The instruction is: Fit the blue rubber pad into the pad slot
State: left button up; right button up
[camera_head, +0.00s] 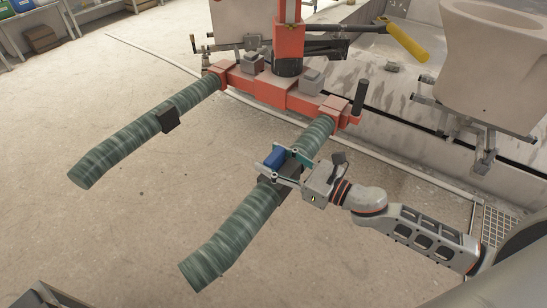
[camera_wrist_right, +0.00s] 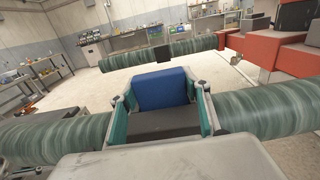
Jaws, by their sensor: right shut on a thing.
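The blue rubber pad (camera_head: 274,156) is held between the fingers of my right gripper (camera_head: 283,162), over the nearer green-wrapped fork arm (camera_head: 245,220). In the right wrist view the blue pad (camera_wrist_right: 163,88) stands between the two teal-lined fingers (camera_wrist_right: 163,112). A dark block (camera_wrist_right: 165,124) lies just on the near side of the pad, on the wrapped arm; it may be the pad slot, but I cannot tell. Whether the pad touches it is unclear. The far wrapped arm (camera_head: 130,145) carries a dark block (camera_head: 170,119). My left gripper is not in view.
The orange lifter frame (camera_head: 285,92) joins both wrapped arms, with a yellow-handled lever (camera_head: 402,38) above. A pale ceramic piece (camera_head: 490,60) hangs at the upper right. The concrete floor left of the nearer arm is clear.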

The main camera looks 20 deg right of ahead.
jog(key=shift+f, duration=0.35)
pick_arm(q)
jog(key=shift+f+b, duration=0.15)
jog(key=shift+b, duration=0.25)
pick_arm(e)
jog(key=shift+f, duration=0.2)
pick_arm(q)
jog(key=shift+s+f, duration=0.1)
jog(key=shift+f, duration=0.15)
pick_arm(e)
jog(key=shift+f, duration=0.3)
jog(key=shift+f, duration=0.1)
jog(key=o, duration=1.3)
pick_arm(q)
jog(key=shift+w+r, duration=0.2)
pick_arm(e)
jog(key=shift+o, duration=0.2)
jog(key=shift+s, duration=0.1)
